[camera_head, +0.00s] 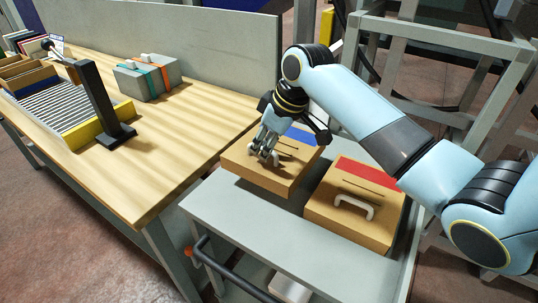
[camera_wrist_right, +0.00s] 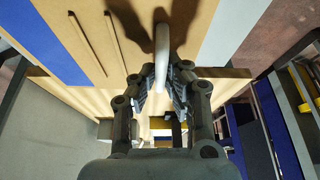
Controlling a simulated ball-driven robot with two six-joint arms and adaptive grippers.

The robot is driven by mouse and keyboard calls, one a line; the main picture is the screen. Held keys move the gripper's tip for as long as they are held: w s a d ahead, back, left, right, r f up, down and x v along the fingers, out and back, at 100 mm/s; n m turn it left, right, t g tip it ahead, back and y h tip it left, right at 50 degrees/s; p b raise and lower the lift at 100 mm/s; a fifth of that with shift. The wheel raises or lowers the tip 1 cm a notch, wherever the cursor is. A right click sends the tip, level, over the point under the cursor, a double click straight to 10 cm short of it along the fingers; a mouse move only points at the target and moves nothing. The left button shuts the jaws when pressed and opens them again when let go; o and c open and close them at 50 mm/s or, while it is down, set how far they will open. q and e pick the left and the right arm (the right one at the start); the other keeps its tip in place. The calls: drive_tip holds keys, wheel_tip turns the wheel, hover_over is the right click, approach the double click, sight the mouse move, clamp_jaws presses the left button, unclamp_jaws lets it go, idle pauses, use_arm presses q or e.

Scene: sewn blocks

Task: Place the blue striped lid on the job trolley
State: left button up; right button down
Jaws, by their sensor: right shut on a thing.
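The blue striped lid (camera_head: 248,174) is a tan wooden panel with a blue stripe, two dark slots and a white handle. It is over the back left part of the grey job trolley (camera_head: 233,216); I cannot tell whether it touches the top. My right gripper (camera_head: 265,152) is shut on its white handle. In the right wrist view the handle (camera_wrist_right: 161,50) lies between the fingers (camera_wrist_right: 162,82), with the blue stripe (camera_wrist_right: 58,45) to the left. The left gripper is not in view.
A red striped lid (camera_head: 350,205) with a white handle lies on the trolley right beside it. The wooden table (camera_head: 165,150) at left holds a black stand (camera_head: 97,100), a grey strapped block (camera_head: 148,78) and a yellow-ended rack (camera_head: 85,131). The trolley's front strip is clear.

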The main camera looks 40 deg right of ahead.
drive_tip(key=shift+w+d+f, duration=0.1)
drive_tip(key=shift+d+f, duration=0.05)
drive_tip(key=shift+d, duration=0.1)
drive_tip(key=shift+f, duration=0.35)
wheel_tip(320, 180, down, 3)
drive_tip(key=shift+f, duration=0.15)
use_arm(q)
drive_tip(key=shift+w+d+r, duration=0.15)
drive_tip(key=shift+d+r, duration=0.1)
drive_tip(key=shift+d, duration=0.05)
use_arm(e)
drive_tip(key=c, duration=1.4)
unclamp_jaws()
drive_tip(key=shift+f, duration=0.1)
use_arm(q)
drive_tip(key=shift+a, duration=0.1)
